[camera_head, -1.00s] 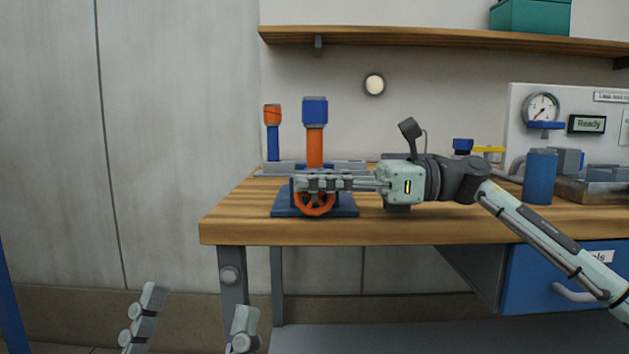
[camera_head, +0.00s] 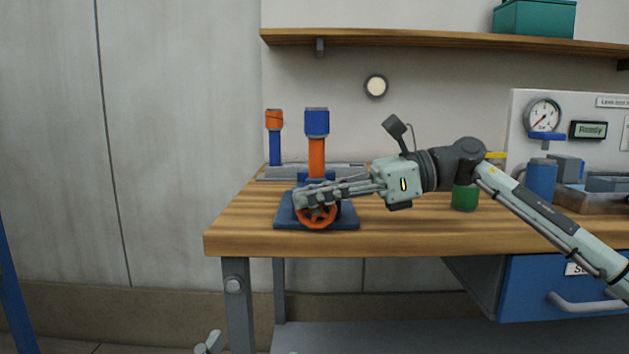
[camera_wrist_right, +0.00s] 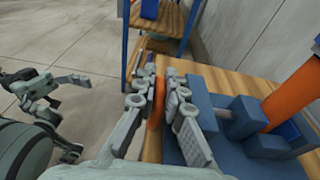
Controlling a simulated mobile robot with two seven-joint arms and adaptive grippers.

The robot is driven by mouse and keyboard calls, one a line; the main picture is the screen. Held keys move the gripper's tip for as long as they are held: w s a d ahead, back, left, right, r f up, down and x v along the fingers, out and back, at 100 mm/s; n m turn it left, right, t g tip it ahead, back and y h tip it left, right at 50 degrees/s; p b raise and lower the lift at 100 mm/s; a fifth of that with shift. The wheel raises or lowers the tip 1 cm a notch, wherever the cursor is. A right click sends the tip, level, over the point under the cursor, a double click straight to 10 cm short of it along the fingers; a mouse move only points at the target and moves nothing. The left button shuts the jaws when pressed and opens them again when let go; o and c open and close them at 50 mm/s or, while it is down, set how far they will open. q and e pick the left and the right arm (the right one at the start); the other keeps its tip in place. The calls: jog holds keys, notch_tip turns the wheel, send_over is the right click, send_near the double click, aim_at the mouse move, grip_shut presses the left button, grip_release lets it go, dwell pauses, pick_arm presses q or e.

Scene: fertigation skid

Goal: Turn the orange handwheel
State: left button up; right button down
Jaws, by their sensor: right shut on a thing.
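The orange handwheel (camera_head: 318,217) stands upright at the front of a dark blue base on the wooden bench. My right gripper (camera_head: 302,198) comes in from the right, tilted, and is shut on the wheel's rim at its upper part. In the right wrist view the orange rim (camera_wrist_right: 157,103) runs between the two fingers of the right gripper (camera_wrist_right: 152,84). The fingers hide part of the wheel in the head view. My left gripper (camera_wrist_right: 62,88) hangs away from the bench with its fingers apart and empty; only a tip shows at the bottom of the head view.
An orange post with a blue cap (camera_head: 317,123) rises behind the wheel, and a blue post with an orange cap (camera_head: 274,122) stands farther back. A green cylinder (camera_head: 465,197) and a blue cylinder (camera_head: 540,181) stand right. The bench front left (camera_head: 240,230) is clear.

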jog(key=shift+a+r+h+p, duration=0.1)
jog(key=shift+r+h+p, duration=0.15)
jog(key=shift+h+p, duration=0.35)
pick_arm(q)
jog(key=w+a+f+g+y+p, duration=0.1)
jog(key=a+f+g+y, duration=0.2)
jog(key=f, duration=0.4)
jog(key=a+f+g+y+p, duration=0.1)
jog(key=a+f+g+y, duration=0.2)
jog(key=f, duration=0.4)
pick_arm(e)
jog(key=shift+a+h, duration=0.1)
jog(key=shift+h, duration=0.3)
jog(key=shift+a+f+h+p, duration=0.15)
jog(key=shift+f+h+p, duration=0.05)
jog(key=shift+h+p, duration=0.45)
pick_arm(q)
jog(key=s+a+f+n+g+y+p, duration=0.1)
jog(key=s+a+f+g+y, duration=0.2)
jog(key=s+a+f+g, duration=0.6)
jog(key=shift+s+a+f, duration=0.45)
jog(key=shift+s+a, duration=0.05)
jog(key=shift+a, duration=0.7)
pick_arm(e)
jog(key=shift+f+h, duration=0.25)
jog(key=shift+h, duration=0.4)
jog(key=c, duration=1.9)
grip_release()
pick_arm(q)
jog(key=shift+n, duration=0.3)
